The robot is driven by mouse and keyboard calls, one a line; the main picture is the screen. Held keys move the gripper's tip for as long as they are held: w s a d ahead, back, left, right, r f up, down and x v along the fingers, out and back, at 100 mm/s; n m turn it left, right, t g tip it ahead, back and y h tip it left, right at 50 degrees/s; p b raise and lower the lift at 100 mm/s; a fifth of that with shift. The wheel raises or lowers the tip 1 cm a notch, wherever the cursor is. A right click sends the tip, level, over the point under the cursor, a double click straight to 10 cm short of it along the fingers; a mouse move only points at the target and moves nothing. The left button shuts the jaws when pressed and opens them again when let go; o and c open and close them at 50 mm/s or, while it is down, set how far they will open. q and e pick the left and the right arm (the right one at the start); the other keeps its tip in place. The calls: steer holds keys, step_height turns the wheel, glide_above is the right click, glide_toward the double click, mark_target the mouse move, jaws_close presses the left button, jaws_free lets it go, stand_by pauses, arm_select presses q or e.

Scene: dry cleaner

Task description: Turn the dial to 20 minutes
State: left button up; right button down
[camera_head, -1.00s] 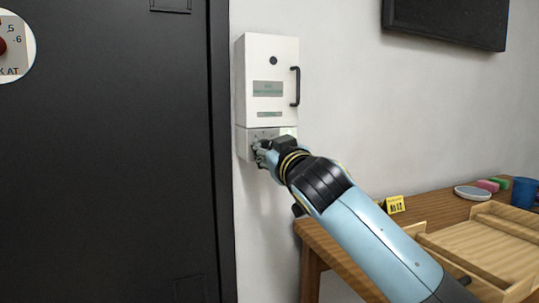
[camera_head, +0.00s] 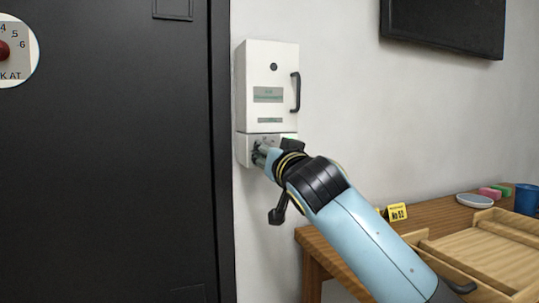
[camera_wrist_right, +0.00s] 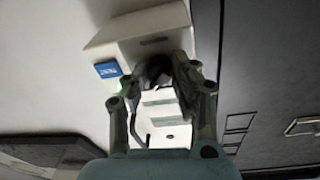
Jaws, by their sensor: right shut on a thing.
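A white wall unit (camera_head: 266,78) hangs beside the dark door, with a smaller control box (camera_head: 242,150) at its bottom. My right gripper (camera_head: 260,154) is at the front of this box and hides most of its face and scale. In the right wrist view, the gripper (camera_wrist_right: 162,72) is shut on a dark round dial (camera_wrist_right: 157,68) between its fingertips. The dial's pointer and numbers cannot be read. A blue label (camera_wrist_right: 108,68) shows beside the fingers. My left gripper is in neither view.
The unit has a black handle (camera_head: 296,92) on its right. A dark door (camera_head: 105,170) fills the left, with a round picture of a red dial (camera_head: 14,50).

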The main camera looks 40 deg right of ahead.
steer(key=shift+f, duration=0.25)
steer(key=c, duration=1.4)
jaws_free()
steer(key=o, duration=0.3)
steer(key=shift+r, duration=0.15)
steer(key=shift+o, duration=0.2)
steer(key=v, duration=1.2)
steer(key=shift+a, duration=0.1)
